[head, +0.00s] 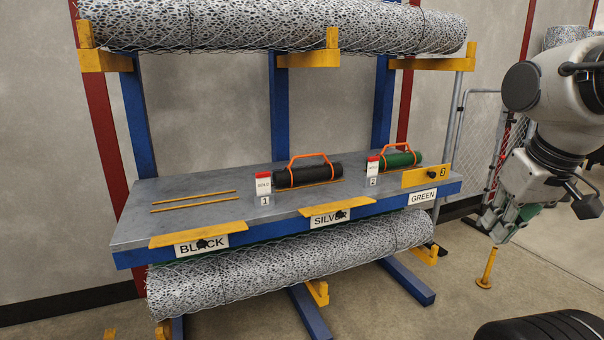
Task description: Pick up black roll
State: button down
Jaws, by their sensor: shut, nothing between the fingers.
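A black roll (308,175) with an orange carrying handle lies on the grey shelf (190,202), behind the SILVER label (330,218). A green roll (401,160) with a similar orange handle lies to its right, behind the GREEN label (423,197). The spot behind the BLACK label (201,246) holds no roll, only two thin yellow strips (194,200). My gripper (497,228) hangs at the right, pointing down, well apart from the shelf and both rolls. It is shut and empty.
Large wire-mesh rolls rest above (270,24) and below (290,262) the shelf on blue uprights with yellow arms. White-and-red SOLD tags (264,187) stand beside the rolls. A yellow post (487,268) stands on the floor below my gripper. A chain-link fence (481,130) is behind.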

aim_at(292, 176)
jog(key=i+u, duration=0.1)
jog(key=u, duration=0.55)
jog(key=i+l+u, duration=0.15)
jog(key=l+u, duration=0.15)
jog(key=i+l+u, duration=0.1)
jog(key=l+u, duration=0.15)
jog(key=l, duration=0.25)
jog(key=i+l+u, duration=0.1)
jog(key=l+u, duration=0.2)
jog(key=l, duration=0.15)
jog(key=i+l+u, duration=0.1)
jog(key=l, duration=0.75)
jog(key=i+l, duration=0.1)
jog(key=l, duration=0.75)
jog(key=i+l+u, duration=0.15)
jog(key=l, duration=0.7)
